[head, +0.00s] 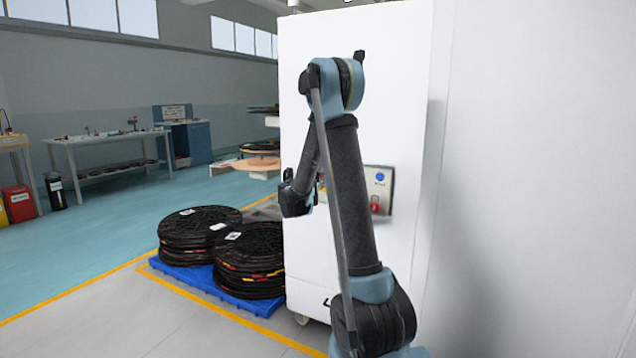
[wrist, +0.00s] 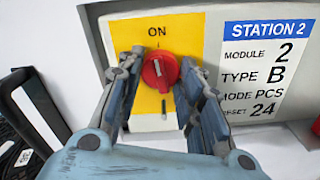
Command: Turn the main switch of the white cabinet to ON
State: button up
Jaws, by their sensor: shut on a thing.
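The white cabinet (head: 405,60) stands in front of me in the head view. In the wrist view, its main switch (wrist: 166,72) is a round red knob on a yellow plate (wrist: 186,28), with the word ON printed above it. My gripper (wrist: 160,74) has one finger on each side of the knob and is shut on it. A pale mark on the knob points roughly up, slightly tilted; its exact angle is hard to tell. In the head view, my gripper (head: 298,192) is at the cabinet front, and my arm hides the switch.
A station label (wrist: 265,65) is right of the switch. Black reels (head: 200,226) on a blue pallet (head: 190,275) stand left of the cabinet. Open floor (head: 100,235) lies farther left.

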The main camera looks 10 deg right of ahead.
jog(key=shift+w+a+m, duration=0.1)
jog(key=shift+a+m, duration=0.05)
jog(key=shift+m, duration=0.45)
jog(key=o, duration=1.1)
jog(key=shift+c, duration=0.2)
jog(key=v, duration=1.2)
